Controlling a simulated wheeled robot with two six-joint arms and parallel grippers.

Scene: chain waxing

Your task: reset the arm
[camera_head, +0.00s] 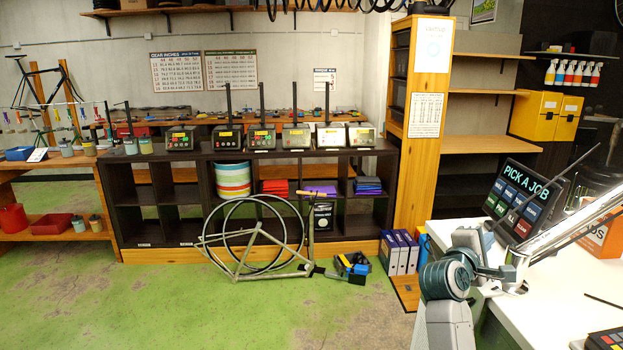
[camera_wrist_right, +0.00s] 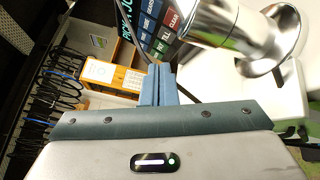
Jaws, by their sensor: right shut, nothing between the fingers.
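My right arm comes up from the bottom of the head view, beside the white counter (camera_head: 560,295). My right gripper (camera_head: 487,240) is small and partly hidden by its own wrist there. In the right wrist view its blue fingers (camera_wrist_right: 159,84) are pressed together with nothing between them. They point toward the dark "PICK A JOB" screen (camera_head: 522,200), which also shows in the wrist view (camera_wrist_right: 152,20). My left gripper is not in view.
A silver post (camera_wrist_right: 225,22) on a round base stands close to the right of the fingers in the wrist view. An orange box (camera_head: 605,238) sits on the counter. A bicycle frame (camera_head: 260,262) leans by the dark shelf (camera_head: 135,212). The green floor (camera_head: 180,310) in front is clear.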

